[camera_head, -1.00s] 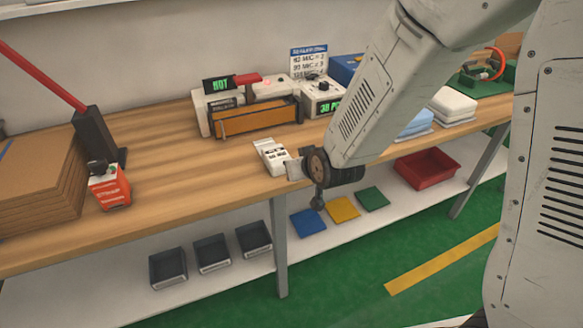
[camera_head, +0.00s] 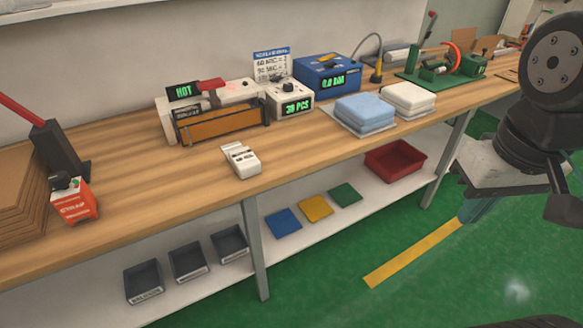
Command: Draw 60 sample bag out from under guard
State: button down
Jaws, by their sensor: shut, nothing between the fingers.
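A white sealer-like machine (camera_head: 163,122) stands at the back of the bench with a green-lit HOT display (camera_head: 184,91) and a red handle (camera_head: 212,86). A long orange-brown guard panel (camera_head: 222,124) in a dark frame covers its front. I cannot make out a sample bag under the guard. My gripper (camera_head: 479,209) is at the right, off the front of the bench and over the floor. It is shut and empty, well apart from the machine.
A small white device (camera_head: 241,161) sits before the guard. A counter (camera_head: 291,104) reading about 30 PCS and a blue box (camera_head: 328,76) stand right. Blue (camera_head: 364,110) and white (camera_head: 408,97) folded stacks lie beyond. An orange-red box (camera_head: 75,203) is at left. Mid-left bench is clear.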

aim_at(245, 163)
jog(key=z, duration=0.3)
jog(key=k, duration=0.35)
jog(key=u, duration=0.3)
jog(key=i, duration=1.05)
jog(key=u, duration=0.85)
